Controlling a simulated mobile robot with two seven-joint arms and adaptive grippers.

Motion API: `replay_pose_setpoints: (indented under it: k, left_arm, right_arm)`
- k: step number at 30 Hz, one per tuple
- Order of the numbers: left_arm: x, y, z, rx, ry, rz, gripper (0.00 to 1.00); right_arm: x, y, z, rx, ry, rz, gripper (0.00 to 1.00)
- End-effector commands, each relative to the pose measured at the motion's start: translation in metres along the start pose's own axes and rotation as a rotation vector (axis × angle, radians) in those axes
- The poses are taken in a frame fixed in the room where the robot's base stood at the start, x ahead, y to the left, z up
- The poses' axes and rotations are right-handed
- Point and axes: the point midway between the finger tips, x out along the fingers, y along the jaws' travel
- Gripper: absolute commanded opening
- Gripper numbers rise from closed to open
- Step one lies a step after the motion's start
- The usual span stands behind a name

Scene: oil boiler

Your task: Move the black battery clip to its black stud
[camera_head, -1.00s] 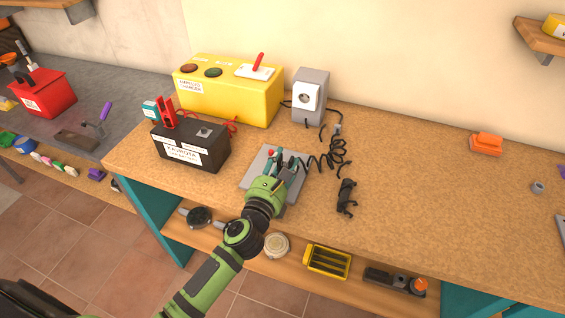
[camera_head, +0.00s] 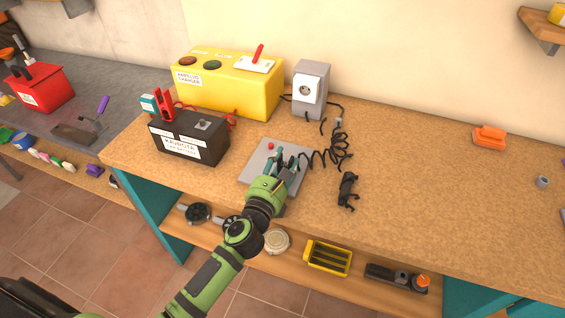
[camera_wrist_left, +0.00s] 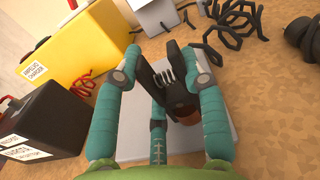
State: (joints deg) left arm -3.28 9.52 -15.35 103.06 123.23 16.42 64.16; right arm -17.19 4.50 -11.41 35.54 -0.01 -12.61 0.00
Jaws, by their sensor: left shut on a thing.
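My left gripper (camera_head: 287,160) is over the grey plate (camera_head: 256,170) on the bench. In the left wrist view my left gripper (camera_wrist_left: 172,62) has its teal fingers closed around a black clip (camera_wrist_left: 163,78), with the plate beneath. The fingers mostly hide the clip in the head view. The black battery (camera_head: 188,145) stands to the left, with a red clip (camera_head: 164,104) at its back left and a grey terminal piece (camera_head: 203,125) on top. I cannot make out which part is the black stud. My right gripper is not in view.
A yellow charger (camera_head: 228,85) stands behind the battery. A grey socket box (camera_head: 310,88) stands behind the plate. A coiled black cable (camera_head: 332,158) lies right of the gripper, near another black object (camera_head: 347,190). The bench's right side is mostly clear.

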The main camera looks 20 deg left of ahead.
Motion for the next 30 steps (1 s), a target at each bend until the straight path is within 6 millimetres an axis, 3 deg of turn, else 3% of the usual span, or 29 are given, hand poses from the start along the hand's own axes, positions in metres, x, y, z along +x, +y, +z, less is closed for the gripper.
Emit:
replay_pose_setpoints:
  k: [1, 3, 13, 17, 30]
  left_arm:
    - [0.000, 0.000, -0.003, 0.000, 0.003, 0.000, 0.45]
    - [0.000, 0.000, -0.002, 0.000, 0.003, 0.000, 0.69]
    - [-0.001, 0.000, -0.003, 0.000, 0.004, 0.001, 0.69]
    - [-0.010, 0.000, -0.003, 0.000, 0.005, 0.000, 0.69]
    - [-0.094, 0.000, -0.003, -0.002, 0.008, 0.003, 0.69]
  right_arm:
    - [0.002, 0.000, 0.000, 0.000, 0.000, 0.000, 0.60]
    - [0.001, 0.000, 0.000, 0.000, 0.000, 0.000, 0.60]
    - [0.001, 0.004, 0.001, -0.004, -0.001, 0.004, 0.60]
    - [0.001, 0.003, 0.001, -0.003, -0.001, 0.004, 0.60]
    - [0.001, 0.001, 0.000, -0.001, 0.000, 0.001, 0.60]
